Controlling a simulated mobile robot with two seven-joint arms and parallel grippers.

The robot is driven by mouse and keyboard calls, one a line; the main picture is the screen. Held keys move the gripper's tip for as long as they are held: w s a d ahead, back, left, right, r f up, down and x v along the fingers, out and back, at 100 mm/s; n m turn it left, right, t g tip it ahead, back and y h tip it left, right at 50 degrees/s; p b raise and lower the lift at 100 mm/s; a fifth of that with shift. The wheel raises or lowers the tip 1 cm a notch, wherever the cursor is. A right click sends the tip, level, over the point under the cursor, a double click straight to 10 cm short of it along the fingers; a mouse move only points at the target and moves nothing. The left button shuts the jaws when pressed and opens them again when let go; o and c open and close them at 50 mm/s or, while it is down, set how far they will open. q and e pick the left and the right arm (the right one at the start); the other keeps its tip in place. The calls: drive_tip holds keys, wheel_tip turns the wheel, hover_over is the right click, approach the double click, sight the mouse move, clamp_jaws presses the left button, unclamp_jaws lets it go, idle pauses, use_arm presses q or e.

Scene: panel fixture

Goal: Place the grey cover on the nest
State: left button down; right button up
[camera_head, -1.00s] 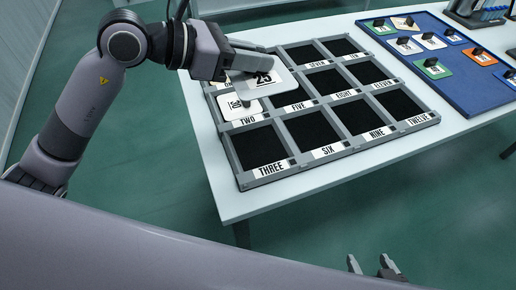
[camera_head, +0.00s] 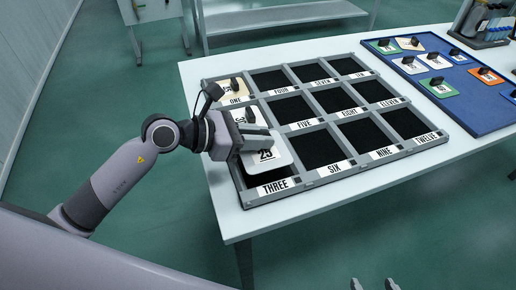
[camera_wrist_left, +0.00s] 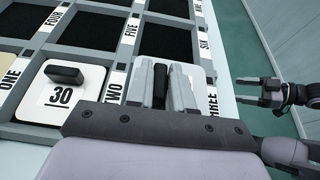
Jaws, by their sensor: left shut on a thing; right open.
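My left gripper (camera_head: 262,137) is shut on the black handle of a pale grey-white cover marked 25 (camera_head: 283,158). The cover is over compartment THREE (camera_head: 262,178) of the grey frame (camera_head: 310,181), covering much of it from view; I cannot tell whether it touches. In the left wrist view the fingers (camera_wrist_left: 161,84) grip the handle, and the cover's edge (camera_wrist_left: 206,76) shows beside them. A white cover marked 30 (camera_wrist_left: 59,96) lies in compartment TWO, and a beige cover (camera_head: 232,90) in ONE. My right gripper (camera_head: 374,284) is open and empty at the bottom edge.
The other compartments show black and empty. A blue tray (camera_head: 480,117) with several coloured, handled covers lies to the right on the white table (camera_head: 215,75). A dark rack (camera_head: 482,22) stands at the back right. Frame dividers rise around each compartment.

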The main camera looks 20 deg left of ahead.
use_arm(q)
drive_tip(key=shift+f, duration=1.9)
drive_tip(key=shift+f+b, duration=0.1)
drive_tip(key=shift+b, duration=0.2)
drive_tip(key=c, duration=1)
unclamp_jaws()
